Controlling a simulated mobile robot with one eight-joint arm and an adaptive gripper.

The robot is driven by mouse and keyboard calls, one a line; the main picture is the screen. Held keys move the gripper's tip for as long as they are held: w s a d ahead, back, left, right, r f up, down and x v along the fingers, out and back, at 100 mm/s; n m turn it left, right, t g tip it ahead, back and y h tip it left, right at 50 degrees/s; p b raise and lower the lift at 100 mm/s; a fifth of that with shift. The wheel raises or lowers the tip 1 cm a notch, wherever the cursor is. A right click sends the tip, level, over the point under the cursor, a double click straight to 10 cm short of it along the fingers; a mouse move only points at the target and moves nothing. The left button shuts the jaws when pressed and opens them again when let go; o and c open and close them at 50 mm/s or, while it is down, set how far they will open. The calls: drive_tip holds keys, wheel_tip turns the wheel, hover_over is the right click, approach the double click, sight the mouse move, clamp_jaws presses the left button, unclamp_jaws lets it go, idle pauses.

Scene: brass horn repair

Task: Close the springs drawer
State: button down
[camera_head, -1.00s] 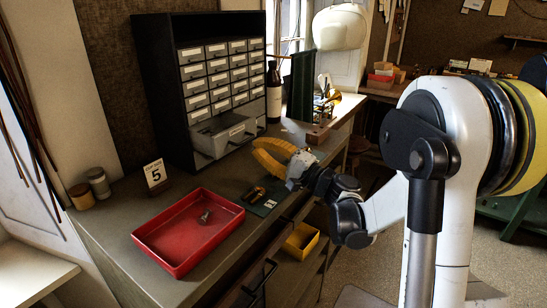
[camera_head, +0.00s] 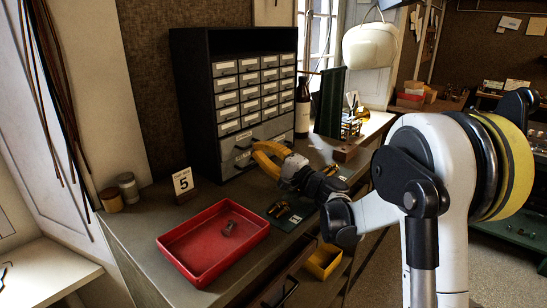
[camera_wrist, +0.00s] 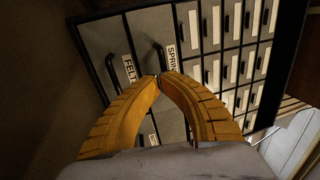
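The springs drawer (camera_head: 231,143) is one of the larger grey drawers low in the dark cabinet. Its front looks flush or nearly flush with its neighbours; any small gap is too small to tell. In the wrist view the springs drawer (camera_wrist: 152,22) shows a dark handle and a label partly readable as "SPRIN", beside a "FELT" drawer (camera_wrist: 100,38). My gripper (camera_head: 256,157) has orange curved fingers and is right in front of the larger drawers. In the wrist view my gripper (camera_wrist: 158,77) has its fingertips together by the springs handle, with nothing visibly held; contact is unclear.
A red tray (camera_head: 188,257) with a small metal part lies in front on the bench. A "5" card (camera_head: 183,181), two jars (camera_head: 128,187) and a brown bottle (camera_head: 303,108) stand near the cabinet. A green mat (camera_head: 294,220) lies below my gripper. A yellow bin (camera_head: 323,262) is under the bench.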

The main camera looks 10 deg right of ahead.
drive_tip(key=shift+w+a, duration=0.35)
drive_tip(key=shift+w, duration=0.15)
drive_tip(key=shift+s, duration=0.1)
